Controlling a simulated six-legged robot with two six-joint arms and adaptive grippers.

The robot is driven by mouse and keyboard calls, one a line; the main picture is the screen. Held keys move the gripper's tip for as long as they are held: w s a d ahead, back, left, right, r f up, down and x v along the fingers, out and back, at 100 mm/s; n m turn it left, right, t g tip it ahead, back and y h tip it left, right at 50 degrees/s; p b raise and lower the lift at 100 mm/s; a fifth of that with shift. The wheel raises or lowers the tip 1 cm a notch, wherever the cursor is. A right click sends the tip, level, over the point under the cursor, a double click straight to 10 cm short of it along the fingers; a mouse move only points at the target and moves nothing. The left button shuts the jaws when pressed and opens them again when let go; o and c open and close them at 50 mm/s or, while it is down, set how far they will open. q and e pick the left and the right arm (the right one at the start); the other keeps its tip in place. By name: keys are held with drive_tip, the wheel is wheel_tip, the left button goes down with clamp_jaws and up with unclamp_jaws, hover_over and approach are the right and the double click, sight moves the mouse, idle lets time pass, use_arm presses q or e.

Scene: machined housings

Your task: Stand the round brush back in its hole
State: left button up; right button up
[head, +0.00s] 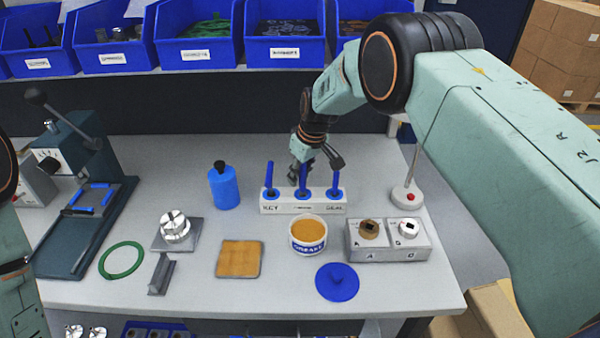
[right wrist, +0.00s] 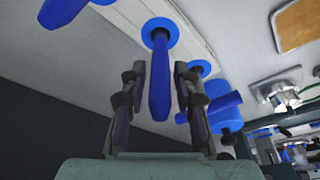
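A white brush stand (head: 302,208) on the bench has three holes with blue collars, and a blue handle stands in each. The middle handle (head: 303,181) is upright; the left handle (head: 269,176) and right handle (head: 336,181) flank it. The middle label is too small to read, and the brush heads are hidden, so I cannot tell which is round. My right gripper (head: 315,160) is just behind the stand at the middle handle. In the right wrist view its open fingers (right wrist: 160,100) lie on both sides of the middle handle (right wrist: 160,75), with gaps. My left gripper is out of view.
A grease tub (head: 308,235) and a switch-like block (head: 388,240) are in front of the stand. A blue bottle (head: 224,187) stands left, a blue lid (head: 337,282) lies in front, and a lamp-like post (head: 407,195) stands right. Blue bins (head: 198,52) line the back shelf.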

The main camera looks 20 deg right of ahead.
drive_tip(key=shift+o, duration=0.8)
drive_tip(key=shift+r, duration=0.1)
drive_tip(key=v, duration=1.1)
drive_tip(key=shift+r, duration=0.4)
drive_tip(key=shift+s+d, duration=0.15)
